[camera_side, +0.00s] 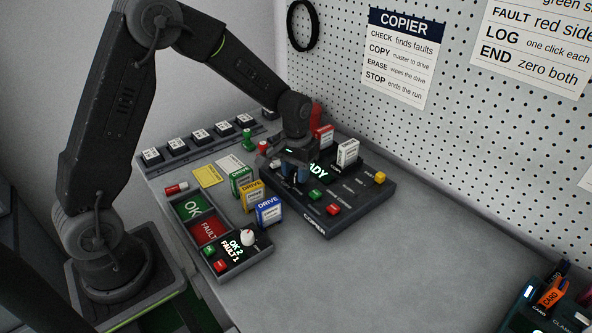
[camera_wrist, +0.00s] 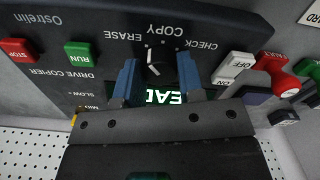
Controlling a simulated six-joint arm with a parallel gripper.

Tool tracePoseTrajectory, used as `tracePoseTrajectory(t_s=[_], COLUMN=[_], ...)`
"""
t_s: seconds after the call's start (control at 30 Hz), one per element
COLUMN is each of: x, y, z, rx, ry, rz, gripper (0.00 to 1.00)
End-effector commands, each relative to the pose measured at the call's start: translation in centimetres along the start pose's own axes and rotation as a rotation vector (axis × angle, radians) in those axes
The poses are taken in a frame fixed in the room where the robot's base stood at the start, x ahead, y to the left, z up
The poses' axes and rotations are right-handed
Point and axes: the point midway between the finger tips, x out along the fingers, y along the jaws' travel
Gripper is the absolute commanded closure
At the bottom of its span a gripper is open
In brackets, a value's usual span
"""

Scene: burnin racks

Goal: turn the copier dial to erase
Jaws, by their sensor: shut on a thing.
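The copier (camera_side: 345,205) is a dark box on the table with a lit display reading "ADY" in the side view, partly hidden by my gripper (camera_side: 297,175). In the wrist view, the black copier dial (camera_wrist: 158,68) sits between the two blue fingers of my gripper (camera_wrist: 157,75), which is shut on it. Its white pointer line points up and slightly left, between the ERASE and COPY labels or near ERASE; I cannot tell the exact mark. ERASE is printed left of COPY, CHECK to the right. The dial is hidden in the side view.

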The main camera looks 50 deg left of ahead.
Motion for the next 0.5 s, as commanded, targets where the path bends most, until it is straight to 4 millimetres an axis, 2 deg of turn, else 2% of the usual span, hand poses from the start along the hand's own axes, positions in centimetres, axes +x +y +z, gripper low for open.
tracePoseTrajectory(t_s=[0.5], x=[-0.04], y=[0.01], z=[-0.04], rx=[-0.097], ry=[0.001], rz=[0.001], gripper=[0.88])
